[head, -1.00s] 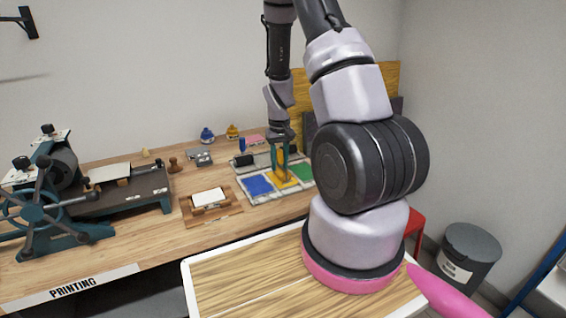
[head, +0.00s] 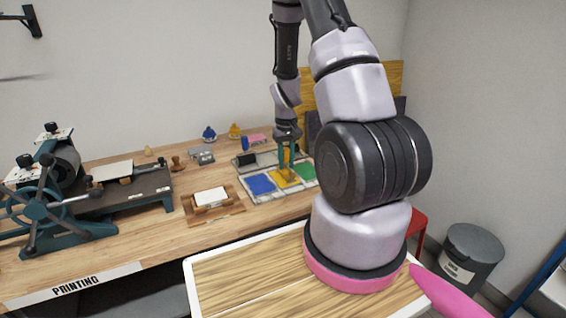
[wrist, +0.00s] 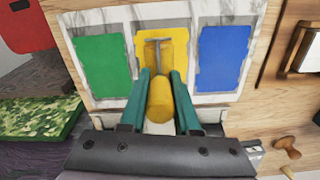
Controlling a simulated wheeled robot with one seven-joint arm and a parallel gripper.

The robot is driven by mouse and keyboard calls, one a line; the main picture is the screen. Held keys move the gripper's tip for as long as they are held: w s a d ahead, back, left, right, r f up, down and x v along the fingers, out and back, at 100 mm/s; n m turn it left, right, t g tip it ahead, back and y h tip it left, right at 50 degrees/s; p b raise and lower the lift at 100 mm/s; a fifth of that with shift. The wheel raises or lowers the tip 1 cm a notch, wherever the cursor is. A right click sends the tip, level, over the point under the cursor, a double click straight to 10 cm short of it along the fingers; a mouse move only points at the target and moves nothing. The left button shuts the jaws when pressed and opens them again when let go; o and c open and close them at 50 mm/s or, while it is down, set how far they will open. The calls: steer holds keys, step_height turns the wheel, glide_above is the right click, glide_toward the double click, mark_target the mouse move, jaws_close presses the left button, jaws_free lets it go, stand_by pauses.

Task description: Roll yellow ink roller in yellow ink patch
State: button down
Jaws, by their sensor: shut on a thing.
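My gripper (head: 288,165) reaches over the ink slab on the workbench, its teal fingers pointing down. In the wrist view my gripper (wrist: 160,82) is shut on the yellow handle of the yellow ink roller (wrist: 160,100). The roller's thin metal frame points at the yellow ink patch (wrist: 179,50) and overlaps it in the picture. I cannot tell whether its roll touches the ink. In the head view the yellow ink patch (head: 284,180) lies between a blue patch (head: 260,184) and a green patch (head: 304,171), partly hidden by the gripper.
A small wooden block stand with a white top (head: 211,197) is left of the slab. A printing press (head: 55,190) fills the bench's left end. Ink pots (head: 209,134) and small tools stand behind. A wood-topped tray surface (head: 240,275) lies in front.

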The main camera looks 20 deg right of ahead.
steer(key=shift+w+d+r, duration=0.1)
steer(key=shift+d, duration=0.75)
steer(key=shift+a, duration=1.2)
steer(key=shift+a, duration=1)
step_height(320, 180, up, 7)
